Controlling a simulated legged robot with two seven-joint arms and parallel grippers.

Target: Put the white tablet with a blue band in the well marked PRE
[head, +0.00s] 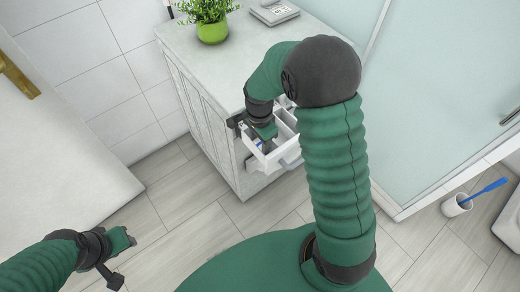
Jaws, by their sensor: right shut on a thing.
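A white drawer (287,153) with compartments stands pulled out of the grey cabinet front. My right gripper (263,137) reaches down over the drawer's left part and is shut. A small white and blue bit, seemingly the tablet with the blue band (260,144), shows at its fingertips, low in or just above the left compartment. I cannot tell whether it touches the drawer floor. The PRE marking is not readable, and my arm hides part of the drawer. My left gripper (121,243) is low at the left, over the floor, away from the drawer; its fingers are unclear.
The pale countertop (234,55) holds a green potted plant (212,22) and a grey device (275,12). A glass shower panel (440,90) stands at the right. A white brush holder (456,205) with a blue brush is on the floor. The tiled floor before the cabinet is clear.

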